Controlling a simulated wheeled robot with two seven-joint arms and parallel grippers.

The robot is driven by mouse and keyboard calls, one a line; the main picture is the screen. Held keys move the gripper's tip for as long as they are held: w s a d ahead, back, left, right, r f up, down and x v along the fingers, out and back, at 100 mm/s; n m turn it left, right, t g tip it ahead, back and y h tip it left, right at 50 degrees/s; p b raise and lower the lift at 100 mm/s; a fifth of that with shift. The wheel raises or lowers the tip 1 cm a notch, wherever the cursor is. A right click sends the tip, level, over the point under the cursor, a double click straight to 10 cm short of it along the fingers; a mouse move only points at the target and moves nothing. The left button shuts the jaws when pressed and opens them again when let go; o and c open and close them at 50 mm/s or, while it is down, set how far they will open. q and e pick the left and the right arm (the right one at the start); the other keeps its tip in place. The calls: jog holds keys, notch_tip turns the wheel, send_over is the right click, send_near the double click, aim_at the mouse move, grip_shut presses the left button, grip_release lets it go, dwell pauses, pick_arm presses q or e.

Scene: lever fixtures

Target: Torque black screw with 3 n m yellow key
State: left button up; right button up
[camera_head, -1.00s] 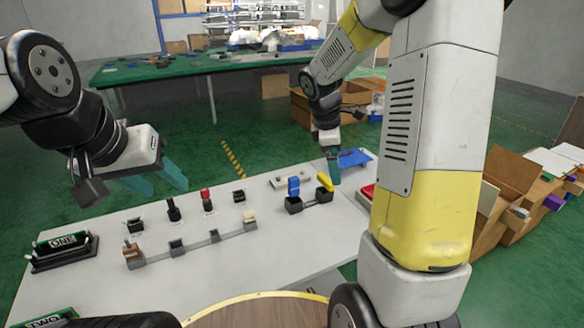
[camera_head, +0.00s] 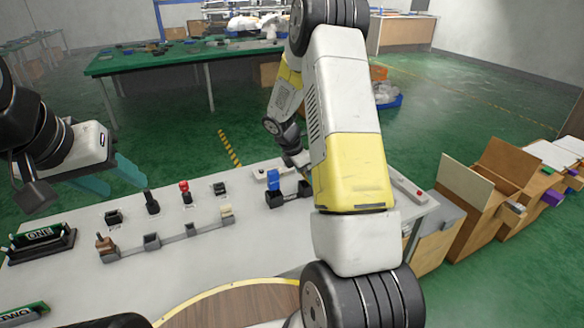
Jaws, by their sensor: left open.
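A black-topped post (camera_head: 152,203), which may be the black screw, stands upright on the white table, beside a red-topped one (camera_head: 186,193). A blue key (camera_head: 273,180) stands in a black holder (camera_head: 278,200) at the table's far right part. The yellow key cannot be made out; the right end of the holder is close to my right arm's hand.
A rail with several small blocks (camera_head: 180,233) lies in front of the posts. Small black blocks (camera_head: 114,217) stand near the posts. Cardboard boxes (camera_head: 480,200) are at the right. A green table (camera_head: 180,60) is behind.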

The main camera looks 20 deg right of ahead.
jog(key=shift+d+f, duration=0.1)
jog(key=shift+f, duration=0.15)
jog(key=c, duration=1.4)
